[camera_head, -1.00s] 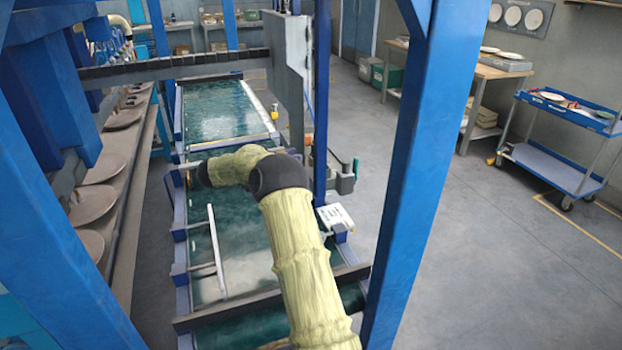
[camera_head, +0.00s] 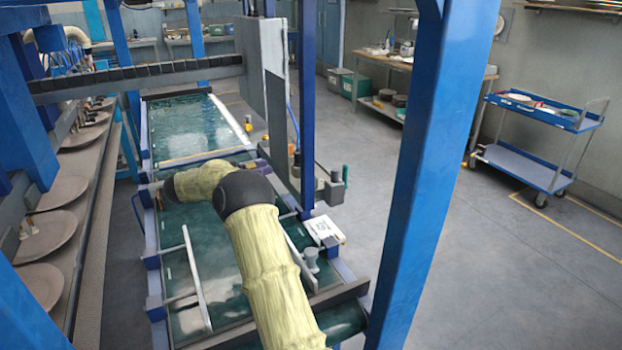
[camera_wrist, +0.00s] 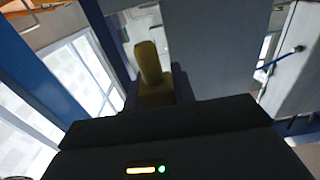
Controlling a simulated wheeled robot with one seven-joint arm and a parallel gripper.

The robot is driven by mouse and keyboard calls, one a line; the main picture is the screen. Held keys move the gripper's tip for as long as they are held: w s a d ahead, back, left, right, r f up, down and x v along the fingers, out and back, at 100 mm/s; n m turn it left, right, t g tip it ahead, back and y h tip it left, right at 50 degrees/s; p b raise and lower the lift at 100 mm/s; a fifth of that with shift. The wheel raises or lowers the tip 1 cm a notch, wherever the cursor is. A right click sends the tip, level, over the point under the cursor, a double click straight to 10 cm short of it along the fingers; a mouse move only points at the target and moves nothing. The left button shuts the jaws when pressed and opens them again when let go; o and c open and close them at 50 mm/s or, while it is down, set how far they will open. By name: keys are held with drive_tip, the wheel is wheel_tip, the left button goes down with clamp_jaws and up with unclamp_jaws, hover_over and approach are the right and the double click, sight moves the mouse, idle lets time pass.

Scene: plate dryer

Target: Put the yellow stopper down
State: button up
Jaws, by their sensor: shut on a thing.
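The yellow stopper (camera_wrist: 150,65) stands between the dark fingers of my gripper (camera_wrist: 157,88) in the wrist view. My gripper is shut on its lower block, and its narrower rounded top sticks out beyond the fingers. The arm's end is near the tank's left edge, by the conveyor side. The stopper cannot be made out in the head view. Whether it touches any surface cannot be told.
A row of brown plates (camera_head: 52,238) lies along the left conveyor. A blue post (camera_head: 432,170) stands close on the right. A grey beam (camera_head: 135,75) crosses above the tanks. A blue cart (camera_head: 535,140) stands far right. The floor between is clear.

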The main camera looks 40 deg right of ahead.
drive_tip(key=p+x, duration=0.1)
drive_tip(key=x, duration=1.5)
drive_tip(key=shift+f+p, duration=0.2)
drive_tip(key=shift+p, duration=0.1)
drive_tip(key=shift+d, duration=0.1)
drive_tip(key=f, duration=0.1)
drive_tip(key=d+f, duration=0.1)
drive_tip(key=f, duration=0.1)
drive_tip(key=shift+s+f+p, duration=0.1)
drive_tip(key=shift+f+p, duration=0.15)
drive_tip(key=shift+p, duration=0.05)
drive_tip(key=shift+s, duration=0.25)
drive_tip(key=shift+f, duration=0.1)
drive_tip(key=shift+w+f, duration=0.1)
drive_tip(key=shift+f, duration=0.3)
